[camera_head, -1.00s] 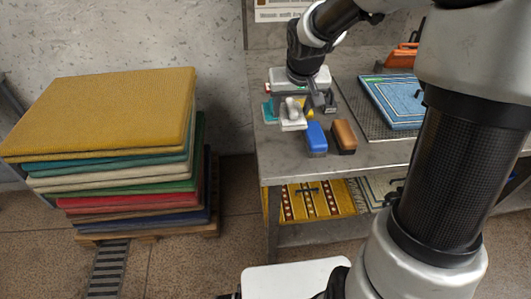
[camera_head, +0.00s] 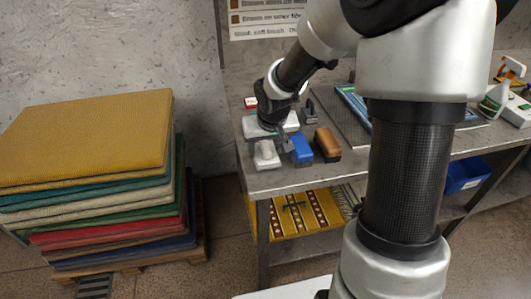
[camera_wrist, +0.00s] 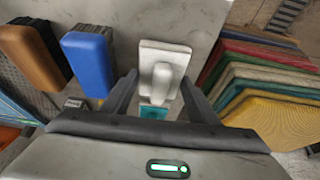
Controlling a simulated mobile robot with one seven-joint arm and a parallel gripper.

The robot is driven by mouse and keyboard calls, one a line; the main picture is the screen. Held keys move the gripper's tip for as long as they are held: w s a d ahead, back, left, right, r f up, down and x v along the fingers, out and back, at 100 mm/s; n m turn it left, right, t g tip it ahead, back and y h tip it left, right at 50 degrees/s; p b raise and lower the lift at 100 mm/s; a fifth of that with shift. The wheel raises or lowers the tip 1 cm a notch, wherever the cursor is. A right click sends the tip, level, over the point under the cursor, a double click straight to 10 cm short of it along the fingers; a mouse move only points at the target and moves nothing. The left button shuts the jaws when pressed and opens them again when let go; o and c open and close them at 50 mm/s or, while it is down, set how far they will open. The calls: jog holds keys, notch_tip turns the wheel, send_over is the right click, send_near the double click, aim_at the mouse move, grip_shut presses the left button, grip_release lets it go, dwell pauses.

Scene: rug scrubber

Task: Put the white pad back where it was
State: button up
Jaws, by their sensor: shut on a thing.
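The white pad (camera_head: 266,155) is a pale block with a raised handle, at the front left of the grey bench. In the wrist view the white pad (camera_wrist: 164,48) lies between the two fingers of my gripper (camera_wrist: 160,84), which is shut on its handle. My gripper (camera_head: 280,142) also shows in the head view, partly hidden by my wrist. I cannot tell whether the pad touches the bench top. A teal piece (camera_wrist: 153,113) shows just behind the pad in the wrist view.
A blue brush (camera_head: 301,150) and a brown brush (camera_head: 327,143) stand right of the pad. A dark mat (camera_head: 335,112) lies behind. A stack of folded rugs (camera_head: 85,135) stands left of the bench (camera_head: 290,180), across a gap.

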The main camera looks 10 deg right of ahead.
jog(key=shift+f, duration=0.4)
jog(key=shift+f, duration=0.1)
jog(key=shift+f, duration=0.15)
jog(key=o, duration=1)
jog(key=shift+r, duration=0.45)
jog(key=p+v, duration=0.4)
jog(key=v, duration=0.7)
jog(key=shift+s+r, duration=0.2)
jog(key=shift+r, duration=0.1)
